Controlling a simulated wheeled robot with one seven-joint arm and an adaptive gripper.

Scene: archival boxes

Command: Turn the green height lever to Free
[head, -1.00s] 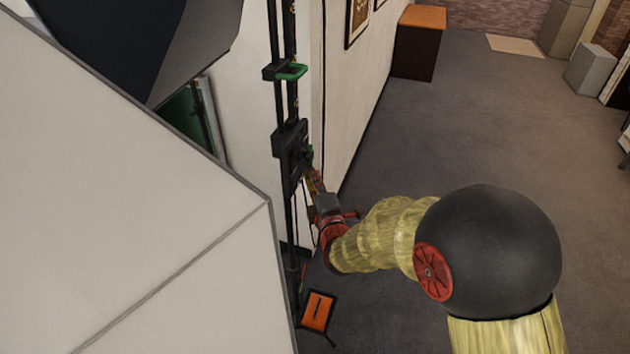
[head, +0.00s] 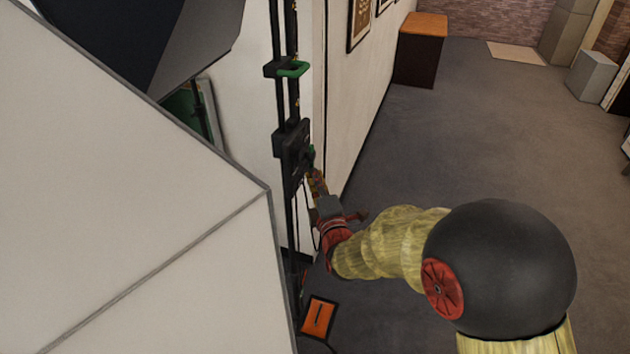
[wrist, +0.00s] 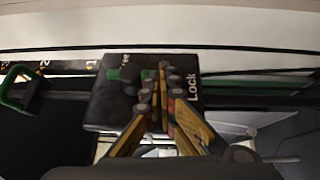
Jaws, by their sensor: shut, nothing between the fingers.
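The green height lever (head: 311,152) shows as a small green part on a black plate (head: 291,150) on the dark upright. In the wrist view the black plate (wrist: 98,108) carries the word "Lock" at its right and a partly hidden label, ending in "ee", at its top. Green parts of the lever (wrist: 113,74) show on both sides of a dark round knob. My gripper (head: 314,172) is at the plate, just below the lever in the head view. In the wrist view my gripper (wrist: 160,88) has its fingers together over the plate, between knob and "Lock". Contact with the lever is unclear.
A second green handle (head: 293,69) sits higher on the upright. A large pale panel (head: 130,200) fills the left foreground. An orange-topped box (head: 319,317) lies low beside the upright. A wall stands behind. Grey floor (head: 480,130) is open to the right.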

